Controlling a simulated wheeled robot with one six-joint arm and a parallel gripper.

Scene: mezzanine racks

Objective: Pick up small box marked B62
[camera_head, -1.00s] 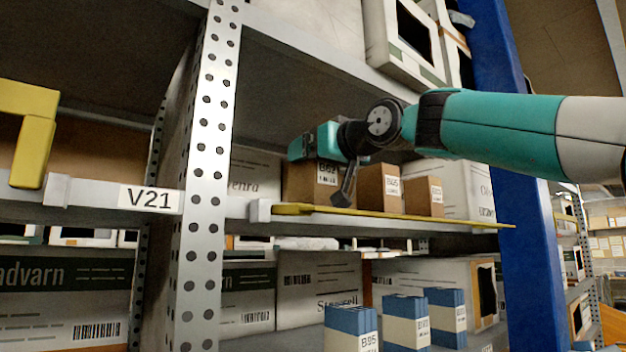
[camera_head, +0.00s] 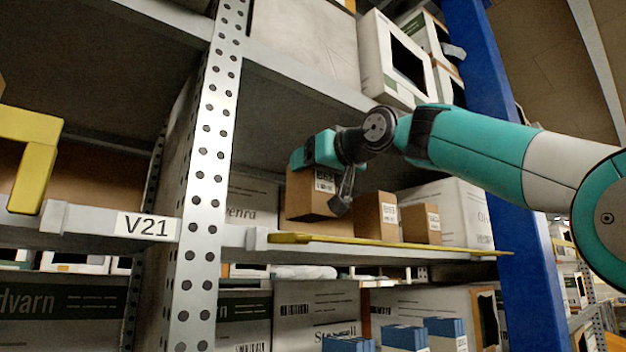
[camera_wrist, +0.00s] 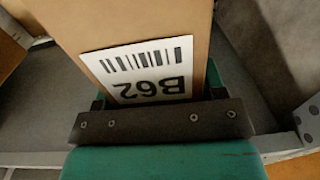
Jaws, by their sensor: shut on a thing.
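The small brown box marked B62 (camera_head: 306,196) is in my gripper (camera_head: 338,190) in the head view. Its underside shows, and it is held a little above the shelf (camera_head: 380,249). In the wrist view, the box (camera_wrist: 190,25) fills the upper middle, with its B62 label and barcode upside down. My gripper (camera_wrist: 160,112) is shut on it there, with the dark jaw bar across the label side. The far side of the grip is hidden by the box.
Two more brown boxes, the nearer (camera_head: 376,216) and a smaller one (camera_head: 421,224), stand just right. A yellow strip (camera_head: 390,245) runs along the shelf edge. A perforated post (camera_head: 207,170) stands left, a blue post (camera_head: 520,190) right. The upper shelf (camera_head: 300,75) is overhead.

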